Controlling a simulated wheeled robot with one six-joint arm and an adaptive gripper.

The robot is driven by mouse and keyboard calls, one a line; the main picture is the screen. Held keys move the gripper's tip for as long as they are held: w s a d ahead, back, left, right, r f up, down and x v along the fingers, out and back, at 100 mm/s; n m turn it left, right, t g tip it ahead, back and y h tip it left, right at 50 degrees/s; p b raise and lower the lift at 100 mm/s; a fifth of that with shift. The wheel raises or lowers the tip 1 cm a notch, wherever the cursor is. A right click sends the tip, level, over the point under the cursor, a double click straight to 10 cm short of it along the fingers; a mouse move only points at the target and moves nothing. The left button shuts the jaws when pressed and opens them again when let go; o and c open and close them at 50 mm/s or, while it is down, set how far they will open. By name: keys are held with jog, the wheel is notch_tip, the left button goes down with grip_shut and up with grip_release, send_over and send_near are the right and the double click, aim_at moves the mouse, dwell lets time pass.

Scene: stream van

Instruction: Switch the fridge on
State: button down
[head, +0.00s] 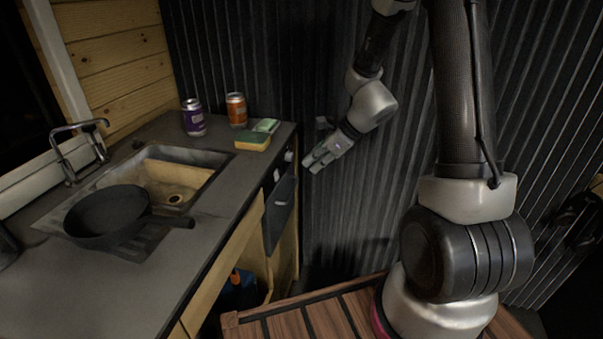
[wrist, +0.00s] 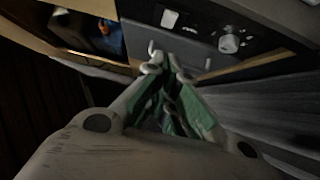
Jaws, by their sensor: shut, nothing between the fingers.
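The fridge (head: 279,215) is a dark-fronted unit built in under the right end of the counter, with a pale handle near its top. In the wrist view its dark front (wrist: 145,35) runs along the top, with a control strip bearing a small light-coloured switch (wrist: 169,18) and a round pale knob (wrist: 229,43). In the head view the knob (head: 289,156) shows just below the counter edge. My gripper (head: 308,166) is shut and empty, just right of the strip. In the wrist view its fingertips (wrist: 165,65) point at the front, below the switch; contact cannot be told.
The counter (head: 225,200) holds a black pan (head: 105,215), a purple can (head: 193,118), an orange can (head: 236,110) and a sponge (head: 252,142). A corrugated dark wall (head: 240,60) stands behind. A slatted wooden bench (head: 335,310) lies below my arm.

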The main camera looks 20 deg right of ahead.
jog(key=v, duration=0.3)
jog(key=shift+s+d+r, duration=0.1)
jog(key=shift+r, duration=0.1)
jog(key=shift+f, duration=0.15)
jog(key=shift+s+d+f, duration=0.1)
jog(key=shift+d+f, duration=0.15)
jog(key=shift+f, duration=0.3)
jog(key=shift+f, duration=0.1)
